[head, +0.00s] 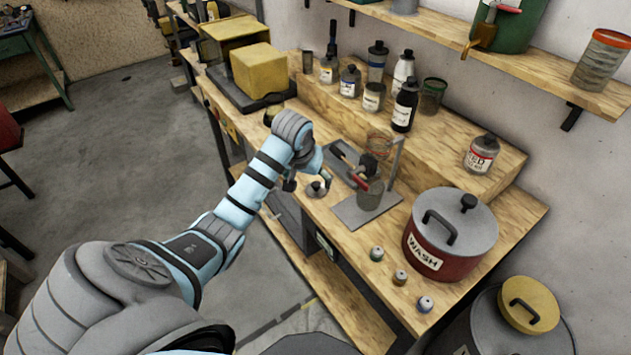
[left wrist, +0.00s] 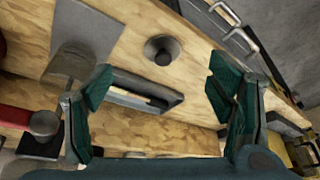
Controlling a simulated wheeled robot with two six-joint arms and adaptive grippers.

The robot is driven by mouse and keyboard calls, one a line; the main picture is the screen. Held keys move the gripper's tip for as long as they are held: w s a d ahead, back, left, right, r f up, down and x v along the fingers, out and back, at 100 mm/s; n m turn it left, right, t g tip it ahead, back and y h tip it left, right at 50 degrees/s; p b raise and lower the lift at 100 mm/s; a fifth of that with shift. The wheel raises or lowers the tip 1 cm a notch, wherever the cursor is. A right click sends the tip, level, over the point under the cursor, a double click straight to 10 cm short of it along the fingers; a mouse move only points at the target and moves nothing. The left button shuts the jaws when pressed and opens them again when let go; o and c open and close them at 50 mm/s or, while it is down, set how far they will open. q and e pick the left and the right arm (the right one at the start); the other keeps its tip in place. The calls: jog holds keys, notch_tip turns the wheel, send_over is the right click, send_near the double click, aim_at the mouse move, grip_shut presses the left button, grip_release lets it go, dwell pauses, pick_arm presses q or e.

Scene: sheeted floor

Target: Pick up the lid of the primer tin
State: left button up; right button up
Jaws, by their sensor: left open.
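A small round grey lid with a dark knob (head: 316,188) lies flat on the wooden bench near its front edge. It also shows in the left wrist view (left wrist: 162,50), above the middle of the picture. My left gripper (head: 308,181) is over the bench close to this lid. In the left wrist view its green fingers (left wrist: 155,88) are wide apart with nothing between them gripped. A grey tin (head: 369,194) stands on a grey plate to the right of the lid. I cannot read a primer label on it. My right gripper is not in view.
A red WASH pot (head: 425,258) with a grey lid stands to the right, with several small jars (head: 400,278) in front. A shallow dark tray (left wrist: 140,88) lies beside the small lid. Bottles (head: 405,104) stand on the raised back shelf.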

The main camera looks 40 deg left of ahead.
aim_at(316, 185)
pick_arm(q)
jog(key=shift+n, duration=0.3)
jog(key=w+a+f, duration=0.1)
jog(key=w+f, duration=0.1)
jog(key=f, duration=0.1)
jog(key=w+a+f+b, duration=0.1)
jog(key=w+f, duration=0.1)
jog(key=f, duration=0.2)
jog(key=w+a+f+b, duration=0.1)
jog(key=w+f, duration=0.2)
jog(key=shift+f, duration=0.2)
jog(key=shift+r, duration=0.15)
jog(key=c, duration=1.3)
